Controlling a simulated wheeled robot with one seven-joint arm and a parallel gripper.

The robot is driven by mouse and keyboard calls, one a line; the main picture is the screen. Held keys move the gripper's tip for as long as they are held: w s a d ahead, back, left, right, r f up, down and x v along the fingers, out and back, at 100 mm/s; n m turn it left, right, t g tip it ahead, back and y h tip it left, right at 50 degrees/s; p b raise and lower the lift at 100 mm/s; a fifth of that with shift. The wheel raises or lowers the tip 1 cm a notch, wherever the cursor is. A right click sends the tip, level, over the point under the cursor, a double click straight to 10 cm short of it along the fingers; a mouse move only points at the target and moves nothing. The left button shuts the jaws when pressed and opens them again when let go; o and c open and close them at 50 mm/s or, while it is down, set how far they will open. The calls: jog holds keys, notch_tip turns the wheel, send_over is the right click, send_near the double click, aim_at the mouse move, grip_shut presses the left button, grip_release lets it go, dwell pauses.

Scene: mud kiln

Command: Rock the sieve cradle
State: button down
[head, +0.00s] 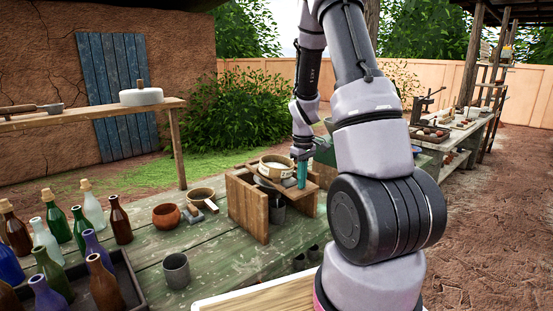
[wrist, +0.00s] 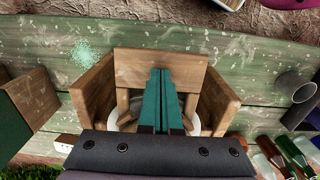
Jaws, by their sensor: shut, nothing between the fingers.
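The sieve cradle (head: 246,208) is a wooden frame with upright side boards on the green table. A round pale sieve (head: 276,162) sits in its top, and a grey cup is below it. My gripper (head: 302,185) points down at the cradle's right side, its teal fingers close to a wooden board there. In the wrist view, my gripper (wrist: 162,72) is shut and empty, over the cradle (wrist: 158,62) and between its side boards. A pale ring shows partly behind the fingers. I cannot tell whether the fingers touch the wood.
A grey cup (head: 176,271), a clay bowl (head: 166,216) and a handled pan (head: 201,196) stand left of the cradle on the green table (head: 222,262). Several bottles crowd a dark tray (head: 128,277) at the left. The table's front middle has some free room.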

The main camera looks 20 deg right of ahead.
jog(key=shift+s+f, duration=0.1)
jog(key=shift+f, duration=0.25)
jog(key=shift+r, duration=2.4)
jog(key=shift+f, duration=0.1)
jog(key=shift+f, duration=2.35)
jog(key=shift+r, duration=2.45)
